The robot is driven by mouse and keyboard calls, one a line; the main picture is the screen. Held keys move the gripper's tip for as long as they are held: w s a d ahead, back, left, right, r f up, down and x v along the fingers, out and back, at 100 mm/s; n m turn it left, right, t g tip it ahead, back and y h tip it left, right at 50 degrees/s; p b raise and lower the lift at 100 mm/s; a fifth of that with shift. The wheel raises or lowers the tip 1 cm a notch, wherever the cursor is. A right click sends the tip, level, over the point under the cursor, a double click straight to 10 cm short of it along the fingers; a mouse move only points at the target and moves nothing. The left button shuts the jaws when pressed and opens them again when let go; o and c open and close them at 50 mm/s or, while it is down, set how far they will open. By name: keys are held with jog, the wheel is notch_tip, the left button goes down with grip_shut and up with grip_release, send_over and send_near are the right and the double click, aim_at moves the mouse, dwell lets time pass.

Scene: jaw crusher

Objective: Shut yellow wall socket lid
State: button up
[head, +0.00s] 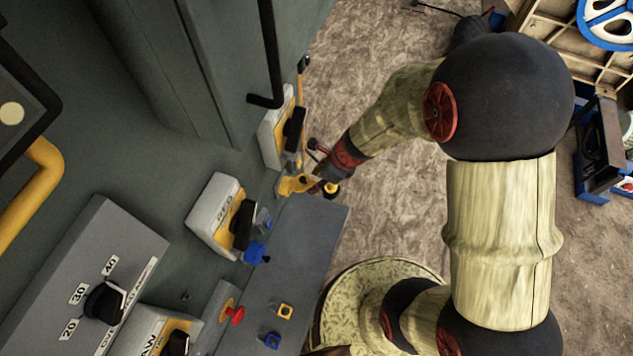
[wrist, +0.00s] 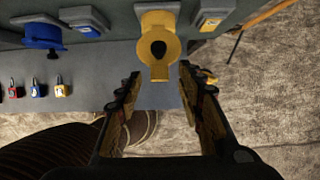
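The yellow wall socket (wrist: 157,18) is at the top middle of the wrist view, on the grey panel. Its yellow lid (wrist: 159,68) stands out from it towards me, with a dark round patch in its middle; it looks open. In the head view the yellow socket (head: 294,185) is at the far end of the grey ledge, partly hidden by my arm's end. My gripper (wrist: 159,80) is open and empty. Its two fingers are apart, one on each side below the lid, with no clear contact.
A blue socket (wrist: 42,37) is to the left, also in the head view (head: 257,252). Several small padlocks, including a yellow one (wrist: 62,90), are at the left. Grey-white switch boxes (head: 214,215) stick out of the panel. The floor (head: 385,220) beside the ledge is open.

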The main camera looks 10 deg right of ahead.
jog(key=shift+a+f, duration=0.1)
jog(key=shift+f, duration=0.25)
jog(key=shift+c, duration=0.2)
grip_shut()
dwell(0.6)
